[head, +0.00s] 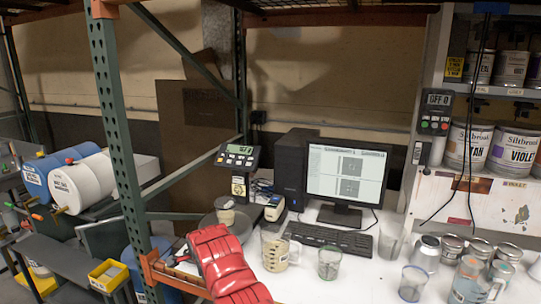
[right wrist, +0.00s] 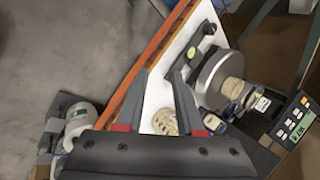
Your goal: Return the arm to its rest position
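My red-sleeved arm (head: 225,262) reaches in from the bottom middle of the head view, over the front left of the white table (head: 330,285). No fingers show clearly at its end there. In the right wrist view, my right gripper (right wrist: 159,76) is open, its two dark fingers apart with nothing held between them. It hangs above the table's corner, beside the round scale pan (right wrist: 213,75). A cup (right wrist: 166,121) shows between the finger bases, farther down. My left gripper is in neither view.
A cup (head: 225,209) stands on the scale, below a display (head: 238,156). A green post (head: 119,150) and orange beam edge the left side. A beige-filled pitcher (head: 275,249), a glass (head: 329,263), keyboard (head: 330,238) and monitor (head: 346,175) stand right of the arm; several cans are farther right.

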